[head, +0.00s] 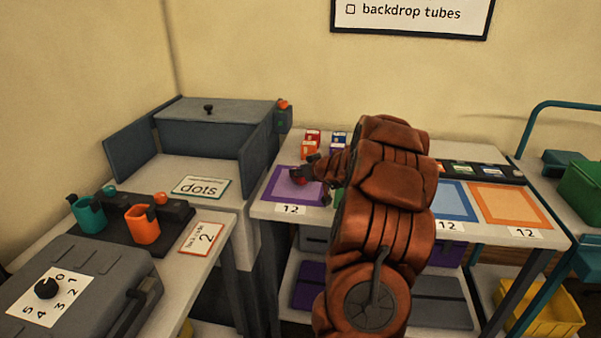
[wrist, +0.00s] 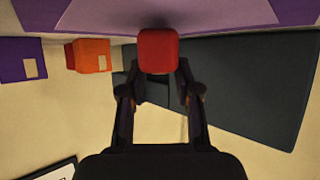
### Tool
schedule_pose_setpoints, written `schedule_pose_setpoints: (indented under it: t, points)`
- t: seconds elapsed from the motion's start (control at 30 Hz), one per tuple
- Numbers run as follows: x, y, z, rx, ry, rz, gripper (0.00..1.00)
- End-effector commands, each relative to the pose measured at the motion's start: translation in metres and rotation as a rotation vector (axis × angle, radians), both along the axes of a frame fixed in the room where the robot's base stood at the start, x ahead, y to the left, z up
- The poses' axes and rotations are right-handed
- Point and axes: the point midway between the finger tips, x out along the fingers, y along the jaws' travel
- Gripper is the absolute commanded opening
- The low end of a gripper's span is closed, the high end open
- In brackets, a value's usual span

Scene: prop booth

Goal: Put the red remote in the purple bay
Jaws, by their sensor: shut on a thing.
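The red remote (wrist: 158,52) is between my gripper's fingertips in the wrist view, with one end face toward the camera. My gripper (head: 309,174) is shut on it, over the purple bay (head: 280,190) at the left of the table. Only a small red part of the remote (head: 298,181) shows in the head view. The purple bay (wrist: 70,14) also fills the top edge of the wrist view. The remote is at or just above the bay's surface; I cannot tell whether it touches.
Small red (head: 312,136) and orange (head: 308,151) boxes stand behind the bay. Blue (head: 452,201) and orange (head: 508,203) bays lie to the right. A large grey box (head: 215,125) stands to the left. My arm hides the table's middle.

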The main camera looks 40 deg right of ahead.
Motion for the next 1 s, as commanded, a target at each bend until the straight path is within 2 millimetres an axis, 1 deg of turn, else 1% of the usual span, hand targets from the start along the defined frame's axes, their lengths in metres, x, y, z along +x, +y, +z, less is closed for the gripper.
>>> schedule_pose_setpoints:
  t: [0.1,0.6,0.63,0.87,1.0]
  points:
    - [-0.0002,0.0,-0.0063,0.001,-0.001,0.0,0.0]
    - [-0.0002,0.0001,-0.0102,-0.002,-0.002,0.0,0.0]
    - [-0.0002,0.0001,-0.0098,-0.001,-0.001,0.0,0.33]
    - [-0.0003,0.0002,-0.0091,-0.001,-0.001,0.0,0.57]
    - [-0.0003,0.0002,-0.0091,-0.001,-0.001,0.0,0.57]
